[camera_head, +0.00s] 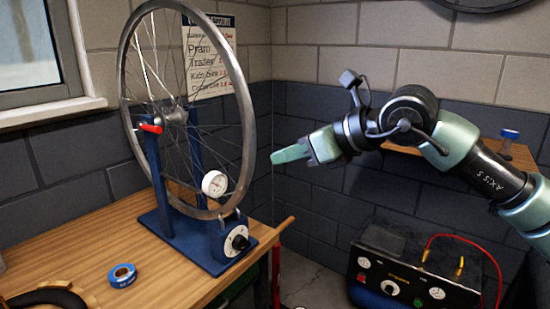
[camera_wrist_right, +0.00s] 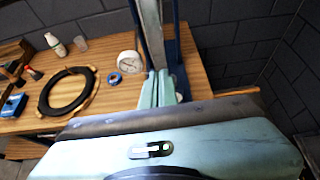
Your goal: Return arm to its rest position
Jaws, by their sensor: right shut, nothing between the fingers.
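My right gripper (camera_head: 290,153) reaches in from the right in the head view. Its green fingers are shut with nothing between them, pointing left toward the wheel (camera_head: 247,130). The fingertips look a little right of the rim and do not appear to touch it. In the right wrist view the shut fingers (camera_wrist_right: 158,90) show in front of the stand, with the bench beyond. The wheel sits upright in a blue truing stand (camera_head: 165,190) with a dial gauge (camera_head: 214,184) and a knob on its base. My left gripper is not in view.
The wooden bench (camera_head: 75,245) carries blue tape (camera_head: 122,276) and a black ring-shaped tyre (camera_wrist_right: 68,92). A bottle (camera_wrist_right: 56,44) stands at its back. A black control box (camera_head: 415,270) with gauges and a red hose is below my right arm. A wooden shelf (camera_head: 515,155) is behind the arm.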

